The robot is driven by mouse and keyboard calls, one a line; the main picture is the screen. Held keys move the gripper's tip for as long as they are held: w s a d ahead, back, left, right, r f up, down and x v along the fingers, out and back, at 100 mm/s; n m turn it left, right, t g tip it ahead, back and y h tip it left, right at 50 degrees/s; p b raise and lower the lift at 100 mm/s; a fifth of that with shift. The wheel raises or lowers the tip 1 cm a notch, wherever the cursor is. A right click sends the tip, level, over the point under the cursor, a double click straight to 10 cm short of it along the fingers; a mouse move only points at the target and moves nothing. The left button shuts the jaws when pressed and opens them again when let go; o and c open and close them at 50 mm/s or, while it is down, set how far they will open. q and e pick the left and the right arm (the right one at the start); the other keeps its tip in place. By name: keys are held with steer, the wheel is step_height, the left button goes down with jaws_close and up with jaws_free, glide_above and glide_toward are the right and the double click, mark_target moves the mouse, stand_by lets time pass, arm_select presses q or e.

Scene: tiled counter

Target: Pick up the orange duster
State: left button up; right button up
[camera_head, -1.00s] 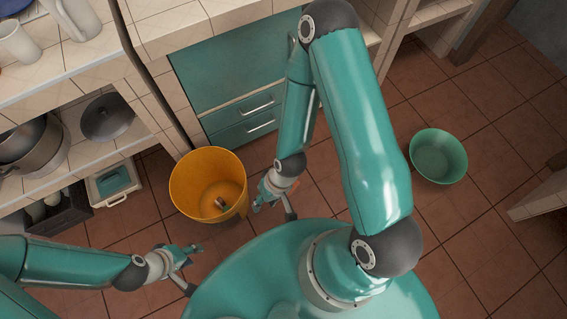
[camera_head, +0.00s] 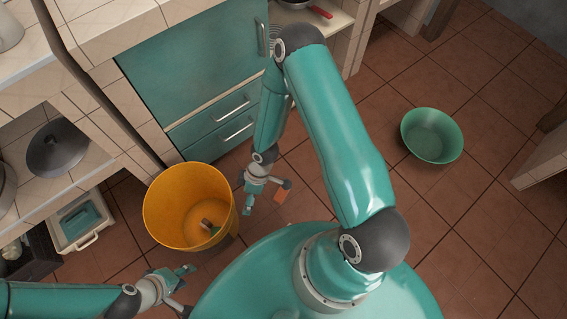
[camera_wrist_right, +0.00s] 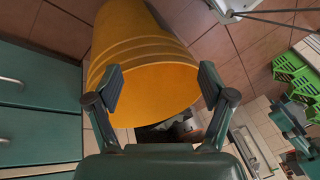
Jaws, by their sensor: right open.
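My right gripper (camera_head: 267,197) is open and empty, right of the yellow-orange bucket. In the right wrist view its spread fingers (camera_wrist_right: 160,87) frame the bucket, and I cannot make out the orange piece. My left gripper (camera_head: 184,291) is at the lower left, below the bucket, with its fingers apart and nothing visible between them.
The bucket (camera_head: 155,205) stands on the floor with a small object (camera_head: 209,226) inside. A green bowl (camera_head: 432,136) sits at the right. Floor between bucket and bowl is mostly clear.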

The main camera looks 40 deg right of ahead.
steer(key=w+d+f+n+h+b, duration=0.2)
steer(key=d+f+n+b, duration=0.6)
steer(key=f, duration=0.5)
steer(key=w+d+f+n+h+b, duration=0.2)
steer(key=w+d+f+n+b, duration=0.3)
steer(key=d+f, duration=0.6)
steer(key=shift+h, duration=0.3)
steer(key=f+b, duration=0.1)
steer(key=f, duration=0.3)
steer(key=s+f+b, duration=0.1)
steer(key=f+b, duration=0.1)
steer(key=f, duration=0.2)
steer(key=s+f+b, duration=0.1)
steer(key=f, duration=0.3)
steer(key=shift+s+a+f+b, duration=0.1)
steer(key=shift+a+f+b, duration=0.1)
steer(key=shift+b, duration=0.2)
steer(key=shift+s+a+f+b, duration=0.1)
steer(key=shift+f+b, duration=0.6)
steer(key=shift+f, duration=0.7)
steer(key=shift+s+f+b, duration=0.1)
steer(key=shift+f+b, duration=0.6)
steer(key=shift+f, duration=0.7)
arm_select(q)
step_height(320, 180, down, 24)
steer(key=shift+r, duration=0.15)
arm_select(e)
steer(key=c, duration=1)
